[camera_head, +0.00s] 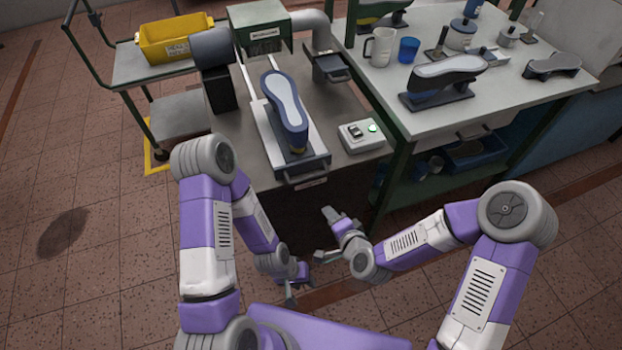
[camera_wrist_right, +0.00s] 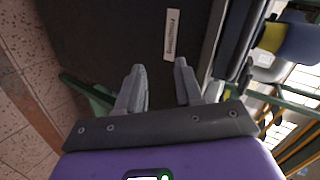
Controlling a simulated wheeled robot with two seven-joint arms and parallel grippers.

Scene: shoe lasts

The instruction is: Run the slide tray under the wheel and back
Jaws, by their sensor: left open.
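The slide tray (camera_head: 317,148) lies on the bench, its handle (camera_head: 306,177) at the front edge. A blue last with a pale sole (camera_head: 284,100) is mounted on it. Behind stands a machine with a green hood (camera_head: 262,38); I cannot make out the wheel under it. My right gripper (camera_head: 328,236) is open and empty, below and in front of the tray handle. In the right wrist view its fingers (camera_wrist_right: 160,85) are apart, facing the dark bench front. My left gripper (camera_head: 297,285) is open and empty, lower and farther from the bench.
A side table (camera_head: 430,118) holds another last, a mug and a blue cup. A yellow bin (camera_head: 176,38) stands on a cart at left.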

